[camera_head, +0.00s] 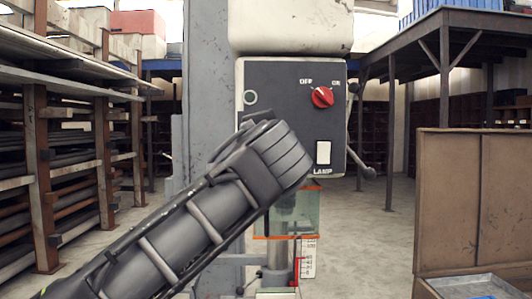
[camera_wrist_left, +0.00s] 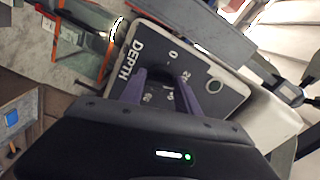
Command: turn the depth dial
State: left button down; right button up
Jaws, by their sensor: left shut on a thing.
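The depth dial (camera_wrist_left: 181,76) is a dark knob on a dark plate lettered DEPTH, with a 0 and other numbers around it, in the left wrist view. My left gripper (camera_wrist_left: 164,91) has its two purple fingers on either side of the dial and is shut on it. The fingers and my gripper body cover part of the dial and its scale, so I cannot read its setting. In the head view my left arm hides the dial and the fingers. My right gripper is in neither view.
The machine's control panel (camera_head: 282,88) carries a red OFF/ON knob (camera_head: 322,97) and a white LAMP switch (camera_head: 323,152). Below are a clear guard (camera_head: 309,211) and a ruled scale (camera_head: 308,259). A brown crate (camera_head: 470,205) stands right; loaded racks (camera_head: 65,150) stand left.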

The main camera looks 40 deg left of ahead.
pick_arm(q)
jog(key=shift+f+n+b, duration=0.1)
jog(key=shift+n+b, duration=0.3)
jog(key=shift+n, duration=0.8)
jog(key=c, duration=0.9)
grip_release()
jog(key=shift+v, duration=3.95)
